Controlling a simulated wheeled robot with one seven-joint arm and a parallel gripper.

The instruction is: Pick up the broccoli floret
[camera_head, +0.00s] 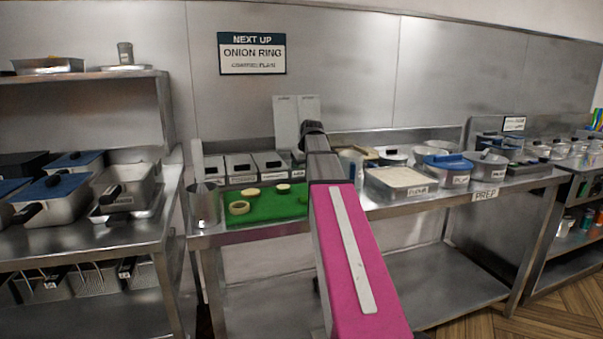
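I cannot make out a broccoli floret for certain. A green board (264,212) lies on the steel counter left of my arm. On it are a pale ring (239,208) at the front left and two small pale pieces, one (252,192) in the middle and one (283,188) toward the back. A small yellowish-green spot shows at the board's right edge, too small to identify. My pink and grey arm reaches forward over the counter and covers the board's right side. My gripper is not visible; the arm hides what lies behind it.
A metal cup (204,205) stands left of the board, and several labelled bins (240,168) stand behind it. Right of my arm are a pale-filled tray (401,181) and a blue-lidded pot (447,169). A rack (120,235) with fryer pans stands at the left.

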